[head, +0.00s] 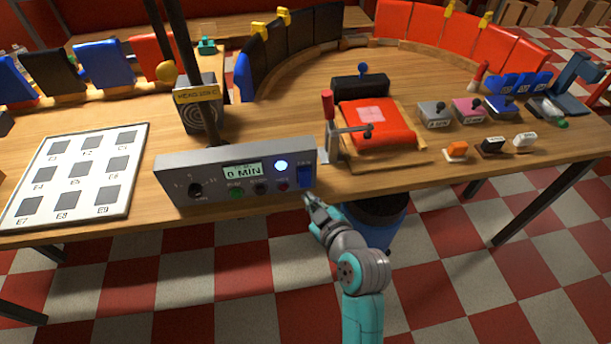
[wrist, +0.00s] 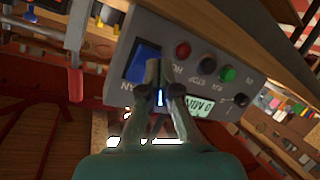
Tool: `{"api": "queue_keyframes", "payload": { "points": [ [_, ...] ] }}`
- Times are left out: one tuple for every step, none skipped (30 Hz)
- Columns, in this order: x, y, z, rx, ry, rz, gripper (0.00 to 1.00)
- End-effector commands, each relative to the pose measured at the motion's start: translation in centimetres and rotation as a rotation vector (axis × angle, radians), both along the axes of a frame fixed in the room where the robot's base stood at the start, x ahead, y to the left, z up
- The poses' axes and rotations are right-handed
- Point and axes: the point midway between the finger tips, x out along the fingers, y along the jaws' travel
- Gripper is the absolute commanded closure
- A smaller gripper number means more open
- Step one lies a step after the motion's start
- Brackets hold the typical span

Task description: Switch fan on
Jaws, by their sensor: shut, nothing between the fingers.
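A grey control box (head: 236,177) stands at the front edge of the wooden table. The blue rocker switch (head: 305,175) is at the right end of its face; in the wrist view this blue switch (wrist: 143,62) has a partly hidden label ending in "AN". I cannot tell which way the rocker is tipped. My gripper (head: 307,198) is shut and empty, just below and in front of the box's right end. In the wrist view my gripper fingers (wrist: 164,80) overlap the panel beside the switch; contact cannot be told.
The panel also has a display (head: 243,171) reading "0 MIN", a lit round lamp (head: 281,165), a black knob (head: 196,190) and several buttons. A red-handled clamp (head: 328,110) stands just right of the box. A white board (head: 75,178) lies left. A dark bin (head: 375,218) is below the table.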

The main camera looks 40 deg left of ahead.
Motion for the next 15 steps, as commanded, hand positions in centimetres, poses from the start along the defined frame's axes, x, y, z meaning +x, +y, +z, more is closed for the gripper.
{"api": "queue_keyframes", "payload": {
  "points": [
    [-0.3,-0.3,-0.2,0.0,0.001,-0.001,1.0],
    [-0.4,-0.5,-0.3,0.0,0.001,-0.001,1.0],
    [-0.6,-0.8,-0.5,-0.002,0.002,0.0,1.0],
    [-0.8,-0.9,-0.6,-0.001,0.003,-0.001,1.0],
    [-0.9,-1.1,-0.7,0.0,0.002,0.0,1.0],
    [-1.1,-1.3,-0.8,-0.001,0.002,0.0,1.0],
    [-1.3,-1.5,-0.9,0.0,0.002,0.0,1.0],
    [-1.4,-1.6,-1.0,0.0,0.002,0.0,1.0],
    [-1.6,-1.8,-1.2,-0.001,0.002,0.0,1.0],
    [-1.7,-1.9,-1.2,0.0,0.001,0.001,1.0],
    [-1.7,-2.0,-1.2,0.0,0.001,0.001,1.0],
    [-1.8,-2.0,-1.3,0.0,0.001,0.001,1.0],
    [-1.8,-2.1,-1.3,0.0,0.001,0.001,1.0],
    [-1.8,-2.1,-1.3,0.0,0.0,0.001,1.0],
    [-1.8,-2.1,-1.3,0.0,0.0,0.001,1.0]
  ]
}}
